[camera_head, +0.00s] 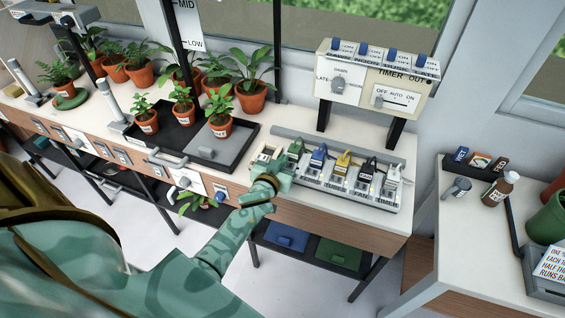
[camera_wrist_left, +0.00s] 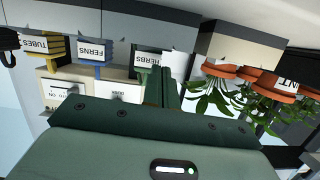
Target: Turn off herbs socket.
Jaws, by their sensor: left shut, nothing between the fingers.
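The socket strip (camera_head: 385,207) lies on the bench with a row of coloured plugs. In the left wrist view, which is upside down, the HERBS label (camera_wrist_left: 147,60) is on a green plug, which also shows in the head view (camera_head: 297,147). My left gripper (camera_head: 282,174) is shut and empty at the front of the strip's left end. In the wrist view its closed fingers (camera_wrist_left: 162,90) reach up just under the HERBS label. They cover the area in front of that plug, so the herbs switch and its position are hidden. My right gripper is out of view.
The blue FERNS plug (camera_wrist_left: 95,53) and yellow TUBES plug (camera_wrist_left: 53,50) stand beside the green one. A black tray (camera_head: 172,140) with potted plants is to the left. A timer box (camera_head: 378,80) stands behind the strip. A side table (camera_head: 480,230) is at right.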

